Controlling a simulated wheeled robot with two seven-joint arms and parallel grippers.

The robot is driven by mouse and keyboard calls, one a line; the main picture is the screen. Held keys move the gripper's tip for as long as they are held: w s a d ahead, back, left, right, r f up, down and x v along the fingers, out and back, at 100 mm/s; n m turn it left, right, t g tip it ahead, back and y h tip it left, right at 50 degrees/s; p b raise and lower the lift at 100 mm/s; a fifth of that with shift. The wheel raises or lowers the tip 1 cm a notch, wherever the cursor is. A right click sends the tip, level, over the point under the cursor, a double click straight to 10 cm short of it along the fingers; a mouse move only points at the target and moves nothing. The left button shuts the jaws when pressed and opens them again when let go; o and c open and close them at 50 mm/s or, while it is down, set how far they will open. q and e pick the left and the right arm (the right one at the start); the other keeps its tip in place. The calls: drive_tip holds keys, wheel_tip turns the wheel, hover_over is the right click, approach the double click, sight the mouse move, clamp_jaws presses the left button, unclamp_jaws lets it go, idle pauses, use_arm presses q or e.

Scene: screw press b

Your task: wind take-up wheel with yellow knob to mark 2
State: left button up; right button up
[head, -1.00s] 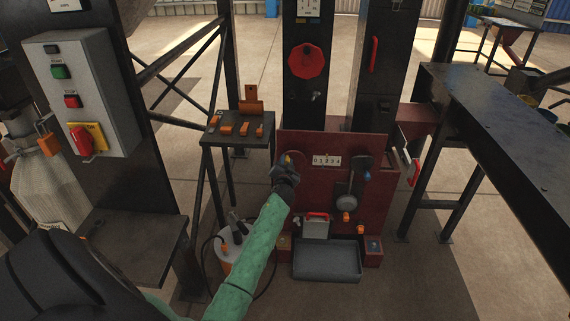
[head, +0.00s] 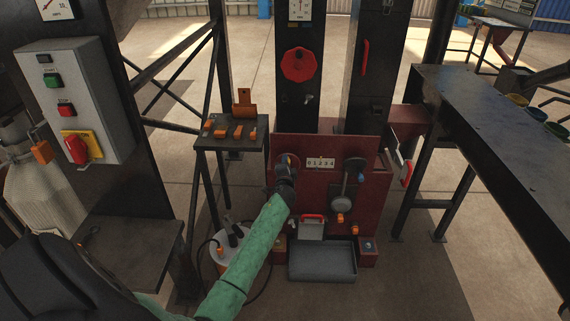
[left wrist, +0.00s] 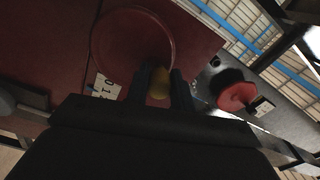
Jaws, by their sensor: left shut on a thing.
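The take-up wheel is a dark red disc (left wrist: 130,45) on the front of the red press base, best seen in the left wrist view. Its yellow knob (left wrist: 159,84) sits between the fingers of my left gripper (left wrist: 161,88), which is shut on it. In the head view my left gripper (head: 286,172) is at the wheel, with the yellow knob (head: 290,160) just showing and most of the wheel hidden. A white plate (head: 320,164) with the marks 0 to 4 is right of the wheel. My right gripper is not in view.
Right of the number plate is a grey lever with a blue knob (head: 361,177). A grey tray (head: 322,262) lies below. A large red handwheel (head: 299,65) is on the column above. A small table (head: 231,143) with orange blocks stands left of the base.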

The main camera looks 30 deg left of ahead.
use_arm(q)
drive_tip(key=shift+d+f, duration=0.1)
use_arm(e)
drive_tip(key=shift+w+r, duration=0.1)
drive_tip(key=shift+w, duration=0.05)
use_arm(q)
drive_tip(key=o, duration=1)
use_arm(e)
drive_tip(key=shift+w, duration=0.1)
use_arm(q)
drive_tip(key=v, duration=0.7)
drive_tip(key=shift+s, duration=0.35)
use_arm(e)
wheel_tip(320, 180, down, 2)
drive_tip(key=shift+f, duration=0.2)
use_arm(q)
drive_tip(key=shift+d, duration=0.15)
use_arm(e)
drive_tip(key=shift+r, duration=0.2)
